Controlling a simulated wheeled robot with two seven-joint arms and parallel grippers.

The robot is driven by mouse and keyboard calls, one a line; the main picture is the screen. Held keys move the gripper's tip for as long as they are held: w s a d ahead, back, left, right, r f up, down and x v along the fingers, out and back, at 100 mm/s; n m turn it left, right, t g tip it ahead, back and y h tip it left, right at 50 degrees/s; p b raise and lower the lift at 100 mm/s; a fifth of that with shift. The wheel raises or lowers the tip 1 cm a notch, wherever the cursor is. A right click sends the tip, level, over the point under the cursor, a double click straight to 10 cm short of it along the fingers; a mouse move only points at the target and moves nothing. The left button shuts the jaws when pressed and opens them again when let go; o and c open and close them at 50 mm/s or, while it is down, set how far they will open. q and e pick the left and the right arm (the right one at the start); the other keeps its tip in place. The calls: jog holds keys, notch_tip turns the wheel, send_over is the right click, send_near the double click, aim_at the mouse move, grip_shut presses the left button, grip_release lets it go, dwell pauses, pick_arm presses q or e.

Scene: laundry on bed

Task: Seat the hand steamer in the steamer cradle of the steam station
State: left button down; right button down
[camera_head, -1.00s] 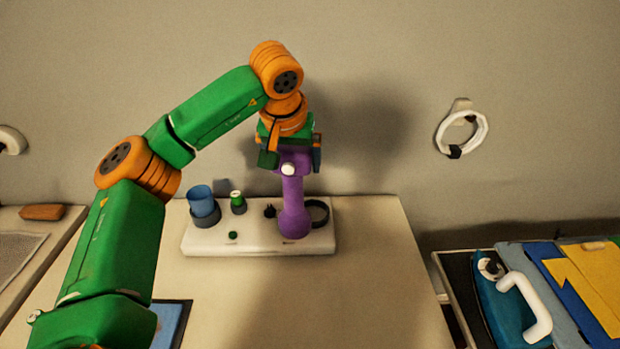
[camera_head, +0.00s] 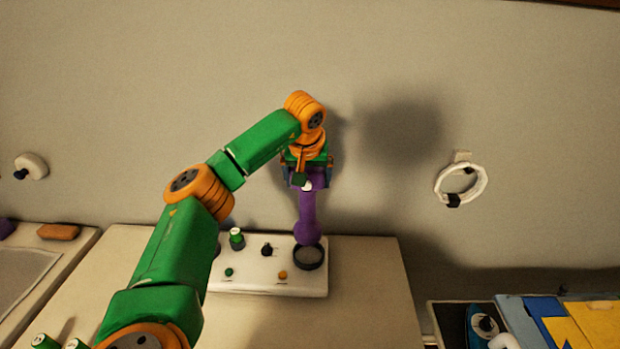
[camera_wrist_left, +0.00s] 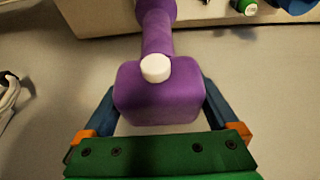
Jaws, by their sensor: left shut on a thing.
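The purple hand steamer (camera_head: 308,212) hangs upright from my left gripper (camera_head: 306,182), which is shut on its upper block. In the left wrist view the steamer's block (camera_wrist_left: 160,103), with a white button, sits between the fingers of my left gripper (camera_wrist_left: 161,95). The white steam station (camera_head: 258,287) stands on the table against the wall. Its dark ring-shaped cradle (camera_head: 310,267) is at the right end. The steamer's rounded lower end overlaps the ring's back edge in the picture; its height above it is unclear. My right gripper is out of view.
A green-capped item (camera_head: 236,239), a black knob (camera_head: 267,249), and green and orange buttons sit on the station left of the cradle. My left arm covers the station's left part. A white ring (camera_head: 461,184) hangs on the wall. The table right of the station is clear.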

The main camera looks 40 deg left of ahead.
aim_at(309, 198)
pick_arm(q)
notch_tip(309, 198, down, 6)
jog(key=b, duration=0.3)
jog(key=shift+w+r, duration=0.1)
jog(key=shift+r, duration=0.15)
dwell(0.3)
jog(key=shift+p, duration=0.45)
jog(key=shift+d+p, duration=0.1)
jog(key=shift+p, duration=0.25)
dwell(0.6)
jog(key=shift+p, duration=0.4)
